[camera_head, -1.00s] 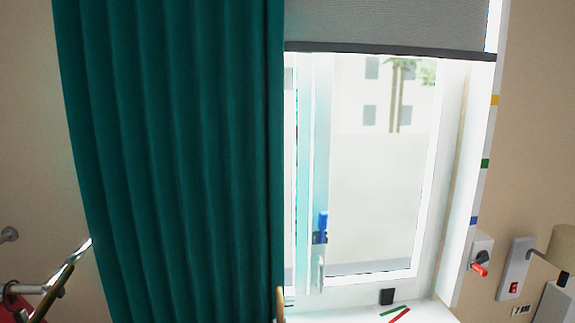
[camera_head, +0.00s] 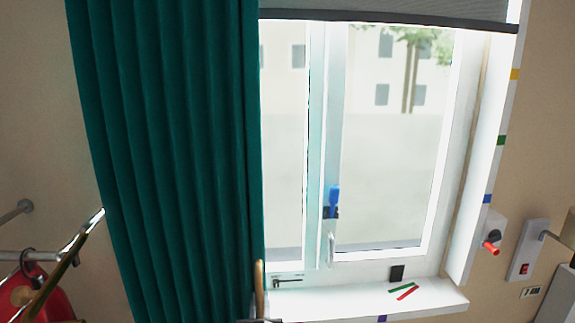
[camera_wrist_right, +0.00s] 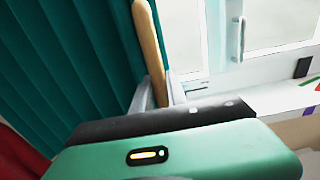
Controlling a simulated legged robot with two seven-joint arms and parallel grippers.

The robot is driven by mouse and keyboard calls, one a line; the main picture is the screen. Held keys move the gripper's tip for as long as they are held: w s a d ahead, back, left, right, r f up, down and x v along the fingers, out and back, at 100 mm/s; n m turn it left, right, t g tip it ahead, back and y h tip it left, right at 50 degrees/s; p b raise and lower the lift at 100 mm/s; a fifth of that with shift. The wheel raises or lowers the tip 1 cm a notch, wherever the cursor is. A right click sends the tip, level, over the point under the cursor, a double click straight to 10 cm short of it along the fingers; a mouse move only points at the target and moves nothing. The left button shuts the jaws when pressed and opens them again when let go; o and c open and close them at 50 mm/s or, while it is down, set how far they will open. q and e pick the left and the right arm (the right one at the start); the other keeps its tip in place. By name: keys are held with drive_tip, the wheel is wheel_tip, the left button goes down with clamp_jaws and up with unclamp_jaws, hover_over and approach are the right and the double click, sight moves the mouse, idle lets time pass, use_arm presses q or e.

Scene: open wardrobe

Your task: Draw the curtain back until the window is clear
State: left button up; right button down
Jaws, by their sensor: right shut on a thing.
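The dark green curtain (camera_head: 165,150) hangs in folds over the left part of the window (camera_head: 390,150). Its right edge runs down just left of the narrow left pane (camera_head: 284,130), and both panes show much of their glass. A wooden rod (camera_head: 259,278) stands upright at the curtain's lower right edge; it is larger in the right wrist view (camera_wrist_right: 148,45). My right gripper (camera_wrist_right: 160,92) is shut on this rod, beside the curtain. In the head view only a sliver of that gripper shows at the bottom edge. My left gripper is not in view.
A grey roller blind (camera_head: 400,12) covers the window's top. A blue-topped handle (camera_head: 333,200) sits on the frame. Red and green strips (camera_head: 405,290) lie on the white sill (camera_head: 350,299). Metal bars and a red object (camera_head: 35,290) are at lower left. A red-tipped knob (camera_head: 491,248) is on the right wall.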

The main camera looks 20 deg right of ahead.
drive_tip(key=shift+d+r, duration=0.1)
idle(0.3)
drive_tip(key=shift+w+a+b, duration=0.1)
drive_tip(key=shift+a+b, duration=0.25)
drive_tip(key=shift+a, duration=0.2)
drive_tip(key=w+a+b, duration=0.1)
drive_tip(key=a+b, duration=0.1)
drive_tip(key=a, duration=0.4)
drive_tip(key=shift+w+a, duration=0.35)
drive_tip(key=shift+a, duration=0.05)
drive_tip(key=w+a+b, duration=0.2)
drive_tip(key=a+b, duration=0.2)
drive_tip(key=a, duration=0.3)
drive_tip(key=shift+a, duration=0.4)
